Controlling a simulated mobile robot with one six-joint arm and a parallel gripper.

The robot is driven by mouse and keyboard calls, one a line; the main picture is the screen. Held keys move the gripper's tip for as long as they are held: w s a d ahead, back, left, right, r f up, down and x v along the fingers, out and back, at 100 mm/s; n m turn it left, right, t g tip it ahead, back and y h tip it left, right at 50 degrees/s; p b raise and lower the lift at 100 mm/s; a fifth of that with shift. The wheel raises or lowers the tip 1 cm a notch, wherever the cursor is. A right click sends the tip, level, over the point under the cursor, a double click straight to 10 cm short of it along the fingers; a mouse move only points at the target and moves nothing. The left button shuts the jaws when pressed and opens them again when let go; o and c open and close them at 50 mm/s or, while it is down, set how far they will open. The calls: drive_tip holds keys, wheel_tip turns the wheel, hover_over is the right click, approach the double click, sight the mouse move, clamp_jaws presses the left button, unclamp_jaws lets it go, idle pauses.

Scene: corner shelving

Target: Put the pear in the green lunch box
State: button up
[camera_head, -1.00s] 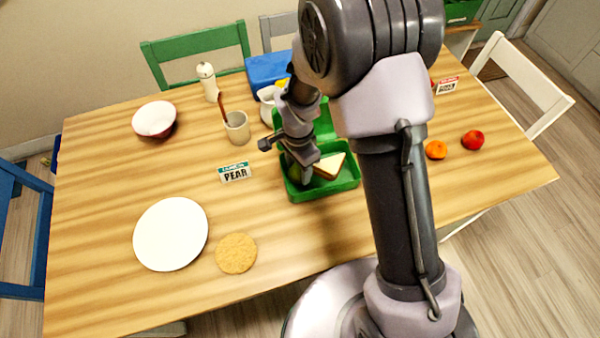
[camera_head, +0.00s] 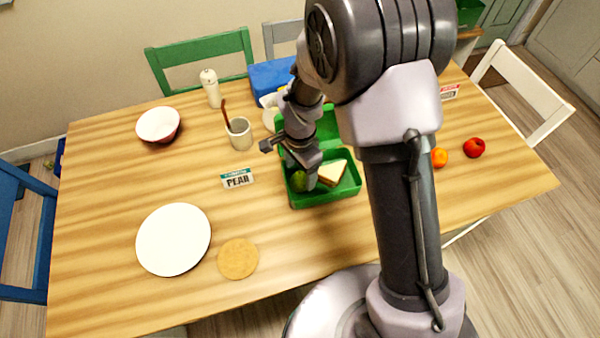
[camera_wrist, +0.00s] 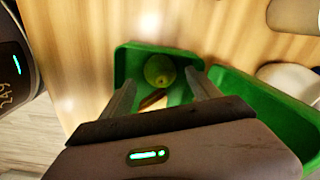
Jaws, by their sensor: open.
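The pear (camera_head: 299,181) is green and lies inside the left part of the green lunch box (camera_head: 325,200). In the wrist view the pear (camera_wrist: 159,71) rests in the box (camera_wrist: 124,62), between and beyond the two fingertips. A sandwich (camera_head: 331,171) lies beside it in the right part of the box; a bit of it shows in the wrist view under my fingers. My gripper (camera_head: 305,176) is over the box, apart from the pear as far as the wrist view shows. In the wrist view my gripper (camera_wrist: 160,86) is open and empty. The lid stands raised at the back.
A PEAR card (camera_head: 237,178), a cup (camera_head: 240,135) with a spoon, and a white plate (camera_head: 173,239) are to the left. A round mat (camera_head: 238,259) lies in front. An orange (camera_head: 439,157) and a red apple (camera_head: 473,148) are at the right. A blue box (camera_head: 270,76) stands behind.

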wheel_tip(320, 180, up, 9)
drive_tip(key=p, duration=0.3)
wheel_tip(320, 180, up, 14)
drive_tip(key=n+t+y, duration=0.1)
drive_tip(key=n+t, duration=0.1)
hover_over(300, 174)
drive_tip(key=s+d, duration=0.4)
drive_tip(key=d, duration=0.1)
drive_tip(key=s+d+r+n+t, duration=0.1)
drive_tip(key=s+r+n+t, duration=0.1)
drive_tip(key=s+r, duration=0.2)
drive_tip(key=s+d+r+n+t+y, duration=0.1)
drive_tip(key=s+r, duration=0.3)
drive_tip(key=s, duration=0.5)
drive_tip(key=shift+s+d+r+n+t, duration=0.25)
drive_tip(key=shift+d+r+n+t, duration=0.15)
drive_tip(key=shift+d+n, duration=0.35)
drive_tip(key=shift+a+f, duration=0.1)
drive_tip(key=shift+f, duration=0.05)
drive_tip(key=shift+c, duration=0.2)
